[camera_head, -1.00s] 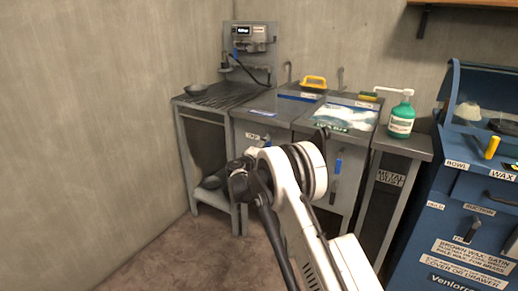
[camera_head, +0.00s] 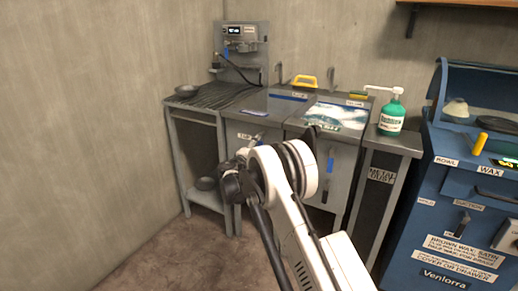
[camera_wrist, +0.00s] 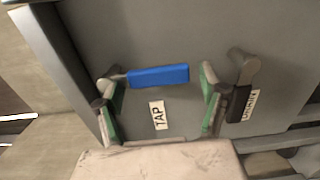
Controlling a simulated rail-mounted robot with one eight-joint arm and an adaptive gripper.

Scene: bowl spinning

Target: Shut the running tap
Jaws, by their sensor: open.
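In the wrist view, a blue lever handle (camera_wrist: 158,76) on a grey joint lies roughly level on a grey panel, above a white TAP label (camera_wrist: 158,115). My gripper (camera_wrist: 162,97) is open, its green-padded fingers standing apart near the two ends of the blue handle. I cannot tell whether they touch it. A spout (camera_head: 280,73) and another spout (camera_head: 333,76) rise behind the steel units; flowing water is too small to make out. Pale foamy water (camera_head: 336,115) shows in the right basin.
A dark lever (camera_wrist: 240,100) with its own label is close by my right finger. A blue handle (camera_head: 330,163) is on the right steel unit's front. A green pump bottle (camera_head: 391,117) and a blue cabinet (camera_head: 462,215) stand to the right. Floor (camera_head: 150,250) is clear at front left.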

